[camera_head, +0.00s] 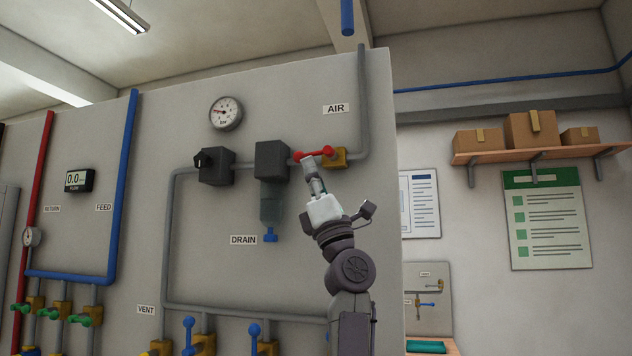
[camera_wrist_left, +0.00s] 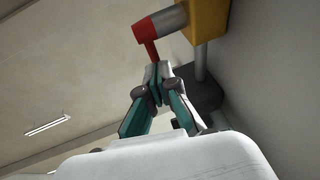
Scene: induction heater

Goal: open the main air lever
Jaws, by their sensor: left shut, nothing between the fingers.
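The main air lever is a red handle (camera_head: 316,153) on a brass-yellow valve body (camera_head: 340,158), on the grey pipe under the AIR label (camera_head: 336,109). The handle lies roughly along the pipe, pointing left in the head view. My left gripper (camera_head: 307,162) is shut, with its fingertips right at the lower side of the handle. In the left wrist view the shut fingertips (camera_wrist_left: 158,74) are beside the lower end of the red handle (camera_wrist_left: 146,42), with the yellow valve body (camera_wrist_left: 207,18) above right. I cannot tell whether they touch. My right gripper is not in view.
A dark filter unit (camera_head: 271,160) with a clear bowl hangs left of the lever, close to my gripper. A black regulator (camera_head: 215,166) and a round gauge (camera_head: 226,113) are further left. The panel ends just right of the air pipe.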

